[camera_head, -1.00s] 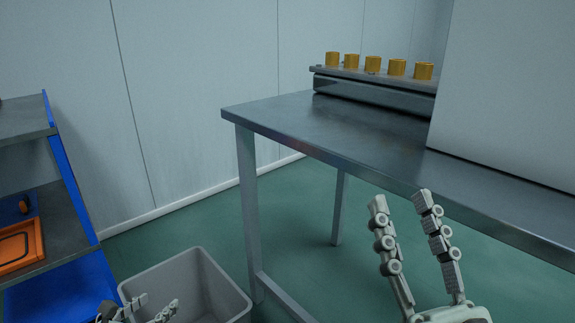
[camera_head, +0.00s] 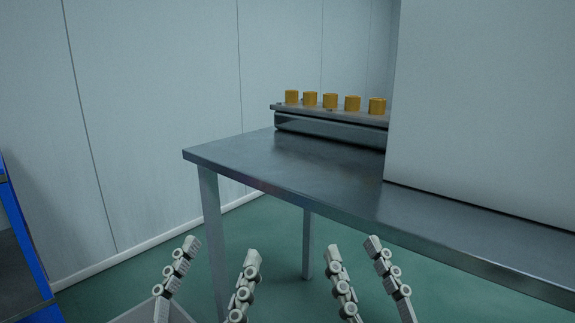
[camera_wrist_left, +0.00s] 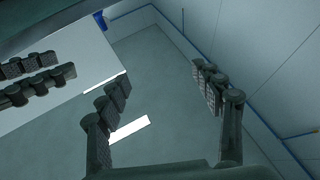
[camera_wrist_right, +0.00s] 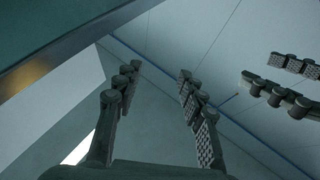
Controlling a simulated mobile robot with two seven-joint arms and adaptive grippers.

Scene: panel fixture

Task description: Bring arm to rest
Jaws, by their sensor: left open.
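My left gripper (camera_head: 221,250) is low in the head view, in front of the table's left end, with its two fingers wide apart and nothing between them. In the left wrist view its fingers (camera_wrist_left: 162,82) are also spread and empty. My right gripper (camera_head: 353,245) is beside it to the right, in front of the table edge, its fingers apart and empty. The right wrist view shows its open fingers (camera_wrist_right: 158,72) with only wall and ceiling behind them. Neither gripper visibly touches anything.
A metal table (camera_head: 290,190) stands ahead, with a large pale panel (camera_head: 480,110) upright on it. Several yellow cylinders (camera_head: 352,103) stand on a dark fixture (camera_head: 330,128) at the back. A grey bin (camera_head: 135,312) and a blue-edged shelf (camera_head: 28,245) are at the left.

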